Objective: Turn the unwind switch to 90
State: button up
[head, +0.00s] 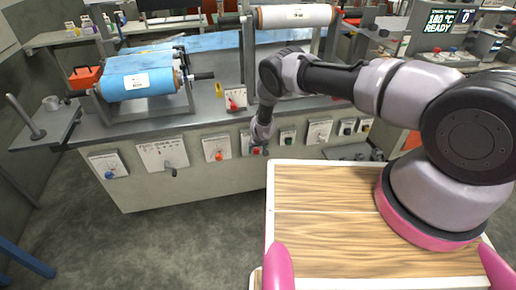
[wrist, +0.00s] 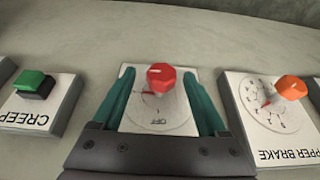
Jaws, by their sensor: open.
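A red knob (wrist: 161,78) stands on a white dial plate (wrist: 178,118) on the cabinet front. The plate reads OFF near the bottom in the wrist view; no unwind label is readable. The knob bears a pale mark on its top left, and I cannot read its angle. My gripper (wrist: 158,92) is open, its teal fingers lying on either side of the plate, the knob between and beyond their tips, with no clear contact. In the head view my gripper (head: 259,143) is at the panel, partly covering the dial plate (head: 246,142) and its red knob (head: 256,151).
An orange upper brake knob (wrist: 291,88) is to the right in the wrist view, and the green and black creep switch (wrist: 34,84) to the left. Blue film rolls (head: 140,84) lie on the bench above. My wooden-topped base (head: 330,225) faces the cabinet.

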jog(key=v, duration=1)
jog(key=shift+r, duration=0.3)
jog(key=w+d+r+m+y, duration=0.1)
jog(key=w+d+r, duration=0.1)
jog(key=r, duration=1)
jog(key=w+d+r+t, duration=0.1)
jog(key=w+r, duration=0.1)
jog(key=r, duration=1.1)
jog(key=w+d+r+m+y, duration=0.1)
jog(key=w+d+r, duration=0.1)
jog(key=r, duration=1)
jog(key=s+d+r+m, duration=0.1)
jog(key=s+d+r, duration=0.25)
jog(key=r, duration=0.55)
jog(key=s+d+r, duration=0.3)
jog(key=d+r, duration=0.1)
jog(key=r, duration=0.5)
jog(key=s+d+r+m+t, duration=0.1)
jog(key=s+d+r, duration=0.55)
jog(key=s, duration=0.35)
jog(key=s+d+r+m+t, duration=0.1)
jog(key=s+d+r, duration=0.5)
jog(key=s, duration=0.4)
jog(key=s+d+r+m+h, duration=0.1)
jog(key=s+d+m, duration=0.1)
jog(key=s, duration=1)
jog(key=shift+s+d, duration=0.2)
jog(key=shift+d, duration=0.45)
